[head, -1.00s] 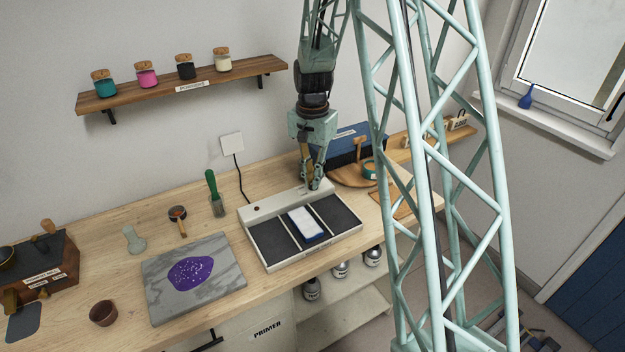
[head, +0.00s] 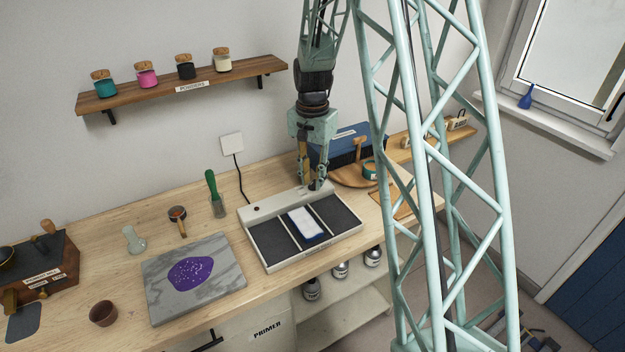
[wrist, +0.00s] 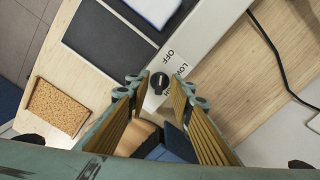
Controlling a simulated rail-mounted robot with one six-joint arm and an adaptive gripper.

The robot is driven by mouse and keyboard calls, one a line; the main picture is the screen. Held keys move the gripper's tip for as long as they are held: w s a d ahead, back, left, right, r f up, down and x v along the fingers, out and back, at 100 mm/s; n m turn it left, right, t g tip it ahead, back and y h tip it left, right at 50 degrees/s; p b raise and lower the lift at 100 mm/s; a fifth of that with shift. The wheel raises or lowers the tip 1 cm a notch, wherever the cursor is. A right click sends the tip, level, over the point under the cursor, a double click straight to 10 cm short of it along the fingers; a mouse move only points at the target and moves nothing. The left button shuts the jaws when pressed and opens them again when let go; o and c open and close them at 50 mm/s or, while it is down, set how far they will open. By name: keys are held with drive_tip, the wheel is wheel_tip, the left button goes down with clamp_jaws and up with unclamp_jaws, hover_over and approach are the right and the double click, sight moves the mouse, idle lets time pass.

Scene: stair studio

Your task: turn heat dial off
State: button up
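The heat dial (wrist: 159,83) is a small dark round knob on the pale rim of the warming plate unit (head: 276,264). In the wrist view, the printed words OFF and LOW stand beside it. I cannot tell clearly which mark it points at. My gripper (wrist: 160,93) is open, with one ribbed finger on each side of the dial and a gap to each. In the head view, my gripper (head: 313,187) points down at the unit's back right rim and hides the dial.
A white block (head: 305,222) lies on the unit's middle dark panel. A blue box (head: 340,146) and a round wooden board (head: 349,180) stand close behind and right of my gripper. A black cable (head: 240,178) runs to the wall. A marble slab (head: 215,250) lies left.

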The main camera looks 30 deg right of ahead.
sight(313, 182)
wheel_tip(313, 182, up, 12)
drive_tip(key=shift+f, duration=0.2)
idle(0.5)
idle(0.4)
drive_tip(key=shift+a+r, duration=0.1)
